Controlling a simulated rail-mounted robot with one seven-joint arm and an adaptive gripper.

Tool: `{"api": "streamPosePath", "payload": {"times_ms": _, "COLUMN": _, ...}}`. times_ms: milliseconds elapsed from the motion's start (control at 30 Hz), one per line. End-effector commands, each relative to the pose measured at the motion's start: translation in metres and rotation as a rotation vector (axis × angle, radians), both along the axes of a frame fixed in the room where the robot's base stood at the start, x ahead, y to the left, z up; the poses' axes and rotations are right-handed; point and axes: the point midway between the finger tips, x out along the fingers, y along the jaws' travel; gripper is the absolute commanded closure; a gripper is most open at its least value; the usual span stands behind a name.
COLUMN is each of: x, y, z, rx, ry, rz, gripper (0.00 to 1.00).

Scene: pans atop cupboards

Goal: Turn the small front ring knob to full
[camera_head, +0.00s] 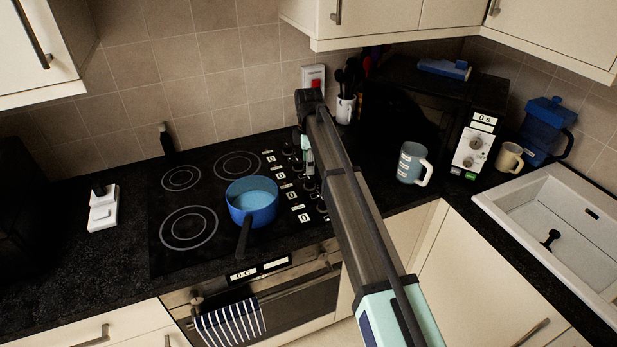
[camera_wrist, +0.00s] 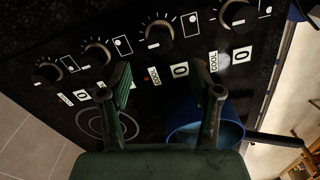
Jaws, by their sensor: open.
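The hob's control knobs stand in a row in the wrist view: a far-left knob (camera_wrist: 47,72), a second knob (camera_wrist: 95,53), a third knob (camera_wrist: 157,33) and a knob at the front end (camera_wrist: 235,14). I cannot tell for certain which serves the small front ring. Cards reading 0 and COOL lie beside them. A blue pan (camera_head: 252,203) with pale blue contents covers the right front of the hob (camera_head: 217,243) and hides the ring beneath. My gripper (camera_wrist: 163,84) is open and empty above the panel, with no knob between its fingers. My arm partly hides the knobs in the head view.
A grey-blue mug (camera_head: 411,163) and a white appliance panel (camera_head: 474,149) are right of my arm. A utensil pot (camera_head: 345,109) stands behind it. The pan's handle (camera_head: 243,240) points forward. A striped towel (camera_head: 230,325) hangs below. The left hob rings are bare.

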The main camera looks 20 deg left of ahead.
Motion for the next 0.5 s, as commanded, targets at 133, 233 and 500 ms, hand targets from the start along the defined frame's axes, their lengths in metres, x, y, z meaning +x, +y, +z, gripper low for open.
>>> {"api": "streamPosePath", "payload": {"times_ms": 133, "x": -0.001, "y": -0.001, "z": -0.028, "rx": -0.002, "ry": 0.004, "rz": 0.000, "gripper": 0.37}}
{"api": "streamPosePath", "payload": {"times_ms": 233, "x": -0.001, "y": -0.001, "z": -0.045, "rx": -0.001, "ry": 0.003, "rz": 0.000, "gripper": 0.37}}
{"api": "streamPosePath", "payload": {"times_ms": 500, "x": 0.000, "y": 0.000, "z": -0.073, "rx": 0.000, "ry": 0.001, "rz": 0.000, "gripper": 0.37}}
